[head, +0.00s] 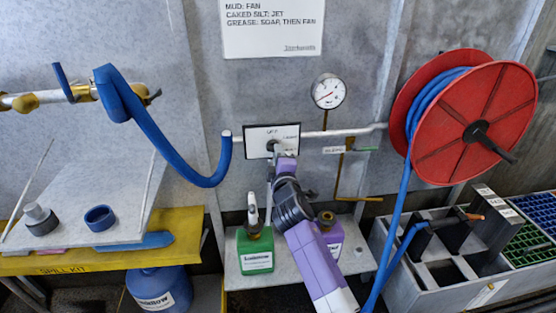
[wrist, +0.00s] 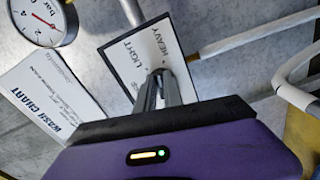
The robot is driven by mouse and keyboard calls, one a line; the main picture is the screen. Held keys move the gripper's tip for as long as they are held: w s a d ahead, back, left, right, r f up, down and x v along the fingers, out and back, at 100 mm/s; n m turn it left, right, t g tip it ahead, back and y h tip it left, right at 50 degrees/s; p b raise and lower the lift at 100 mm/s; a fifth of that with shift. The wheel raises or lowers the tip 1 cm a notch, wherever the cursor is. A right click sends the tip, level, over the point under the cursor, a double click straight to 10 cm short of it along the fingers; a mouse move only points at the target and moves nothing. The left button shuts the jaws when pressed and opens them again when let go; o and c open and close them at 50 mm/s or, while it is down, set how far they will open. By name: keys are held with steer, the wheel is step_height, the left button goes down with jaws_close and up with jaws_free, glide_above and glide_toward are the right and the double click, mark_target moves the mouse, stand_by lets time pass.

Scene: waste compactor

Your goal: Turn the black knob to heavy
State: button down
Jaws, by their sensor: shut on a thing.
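The black knob (head: 271,146) is on a white, dark-edged dial plate (head: 290,134) on the back wall. In the head view the plate reads OFF at the top, with a small label at its right. In the wrist view the plate (wrist: 135,52) shows HEAVY and LIGHT, and a third label is partly covered. My gripper (head: 274,153) reaches up to the plate from below. In the wrist view my gripper (wrist: 160,82) has its fingers close together on the knob, which they mostly hide. I cannot tell which label the knob points to.
A pressure gauge (head: 328,91) is above right of the plate, and a pipe runs right towards a red hose reel (head: 463,122). A blue hose (head: 180,165) hangs at the left. A green bottle (head: 255,250) and a purple bottle (head: 329,237) stand on the shelf below.

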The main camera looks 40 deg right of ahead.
steer(key=shift+f+m+b, duration=0.2)
steer(key=shift+m+b, duration=0.45)
steer(key=shift+m, duration=0.25)
steer(key=shift+f+m+b, duration=0.15)
steer(key=shift+m+b, duration=0.5)
steer(key=shift+m, duration=0.25)
steer(key=c, duration=1.5)
jaws_free()
steer(key=shift+r, duration=0.1)
steer(key=shift+o, duration=0.2)
steer(key=shift+a, duration=0.1)
steer(key=v, duration=0.7)
steer(key=shift+s+a, duration=0.2)
steer(key=shift+s, duration=0.15)
